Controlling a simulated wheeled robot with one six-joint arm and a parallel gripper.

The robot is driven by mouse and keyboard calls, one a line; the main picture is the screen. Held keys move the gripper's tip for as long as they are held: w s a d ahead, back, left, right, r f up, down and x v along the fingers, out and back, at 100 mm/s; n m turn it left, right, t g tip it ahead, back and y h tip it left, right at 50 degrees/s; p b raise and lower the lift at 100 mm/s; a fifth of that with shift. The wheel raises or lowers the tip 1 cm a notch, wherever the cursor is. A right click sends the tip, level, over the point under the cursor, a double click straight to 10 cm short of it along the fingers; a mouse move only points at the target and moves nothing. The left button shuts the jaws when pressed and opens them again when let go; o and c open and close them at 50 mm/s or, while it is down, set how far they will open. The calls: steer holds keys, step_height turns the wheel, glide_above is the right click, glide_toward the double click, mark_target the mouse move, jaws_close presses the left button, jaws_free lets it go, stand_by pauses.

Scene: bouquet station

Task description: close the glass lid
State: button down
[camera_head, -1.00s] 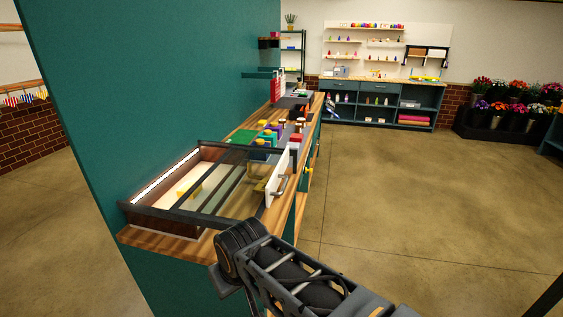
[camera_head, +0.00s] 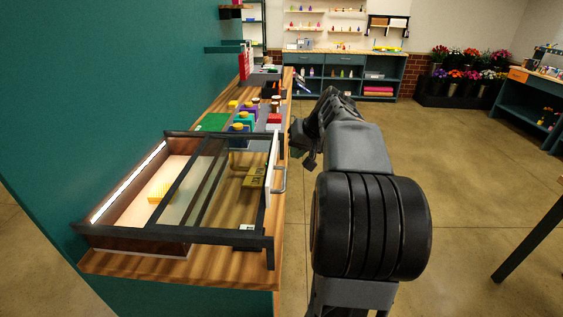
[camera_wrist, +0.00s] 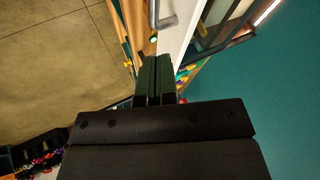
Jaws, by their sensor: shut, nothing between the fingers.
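The glass lid (camera_head: 205,185) is a dark-framed pane on the wooden display case (camera_head: 135,240) in the head view. Its glass lies over the right part of the case, and the left part, with a lit strip, shows no dark bars over it. A white front panel (camera_head: 272,170) with a metal handle (camera_head: 282,178) stands at the right side; panel and handle (camera_wrist: 166,18) also show at the top of the wrist view. My gripper (camera_wrist: 155,62) is shut and empty, its fingertips close to the white panel and apart from the handle. In the head view my wrist hides most of it.
A yellow block (camera_head: 160,191) lies inside the case. Several coloured items with yellow tops (camera_head: 240,127) stand on the wooden counter (camera_head: 190,268) behind it. A teal wall (camera_head: 80,90) borders the left. The floor (camera_head: 450,160) at right is open.

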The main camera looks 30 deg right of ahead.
steer(key=d, duration=0.5)
steer(key=w+a+f+p, duration=0.2)
steer(key=w+a+f, duration=0.2)
steer(key=w+f, duration=0.3)
steer(key=shift+w+a+f+m+t, duration=0.2)
steer(key=shift+w+m+t, duration=0.2)
steer(key=shift+w, duration=0.25)
